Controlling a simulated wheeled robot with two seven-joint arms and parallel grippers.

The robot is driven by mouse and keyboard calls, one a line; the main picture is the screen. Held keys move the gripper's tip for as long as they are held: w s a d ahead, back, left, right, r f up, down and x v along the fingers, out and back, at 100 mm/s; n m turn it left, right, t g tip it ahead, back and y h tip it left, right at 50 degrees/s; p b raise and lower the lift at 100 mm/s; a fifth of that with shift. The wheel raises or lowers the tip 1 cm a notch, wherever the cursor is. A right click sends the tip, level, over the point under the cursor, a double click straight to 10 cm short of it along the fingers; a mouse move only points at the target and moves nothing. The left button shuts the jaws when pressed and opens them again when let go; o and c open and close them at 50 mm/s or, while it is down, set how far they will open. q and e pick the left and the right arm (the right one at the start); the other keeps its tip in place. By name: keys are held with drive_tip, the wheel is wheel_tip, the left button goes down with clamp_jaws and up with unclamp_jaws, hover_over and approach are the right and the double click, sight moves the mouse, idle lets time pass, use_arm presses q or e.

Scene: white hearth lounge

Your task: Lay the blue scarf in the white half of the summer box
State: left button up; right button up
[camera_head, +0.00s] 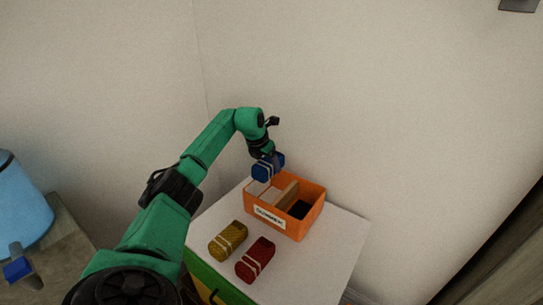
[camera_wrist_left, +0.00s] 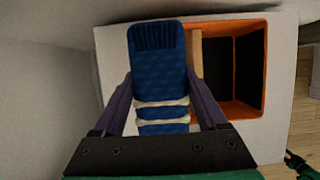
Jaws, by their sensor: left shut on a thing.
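The orange summer box (camera_head: 312,222) stands on the white top of a small cabinet, with a label on its front. A divider (camera_head: 284,193) splits it into a white half (camera_head: 257,188) at left and a black half (camera_head: 299,209) at right. My left gripper (camera_head: 268,163) is shut on the rolled blue scarf (camera_head: 263,173), holding it above the white half. In the left wrist view the scarf (camera_wrist_left: 157,70) with its pale bands lies between the fingers and hides the white half; the black half (camera_wrist_left: 219,70) shows beside it. My right gripper is not in view.
A mustard roll (camera_head: 228,240) and a red roll (camera_head: 255,260) lie on the cabinet top (camera_head: 325,255) in front of the box. Walls rise close behind. A blue container (camera_head: 20,205) stands on another surface at far left. The cabinet top right of the box is clear.

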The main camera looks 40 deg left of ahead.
use_arm(q)
drive_tip(key=shift+s+d+f+b, duration=0.1)
drive_tip(key=shift+d+f+b, duration=0.45)
drive_tip(key=shift+b, duration=0.1)
drive_tip(key=shift+a+f+b, duration=0.25)
drive_tip(key=shift+f+b, duration=0.5)
drive_tip(key=shift+f, duration=0.1)
drive_tip(key=shift+a+f+b, duration=0.15)
drive_tip(key=shift+f+b, duration=0.15)
drive_tip(key=shift+f, duration=0.4)
wheel_tip(320, 180, down, 2)
drive_tip(key=shift+f+b, duration=0.2)
drive_tip(key=shift+b, duration=0.35)
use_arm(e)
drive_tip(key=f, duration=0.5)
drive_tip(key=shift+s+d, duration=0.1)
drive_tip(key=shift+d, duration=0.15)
use_arm(q)
drive_tip(key=o, duration=1.1)
drive_tip(key=shift+o, duration=1.2)
drive_tip(key=shift+r, duration=0.1)
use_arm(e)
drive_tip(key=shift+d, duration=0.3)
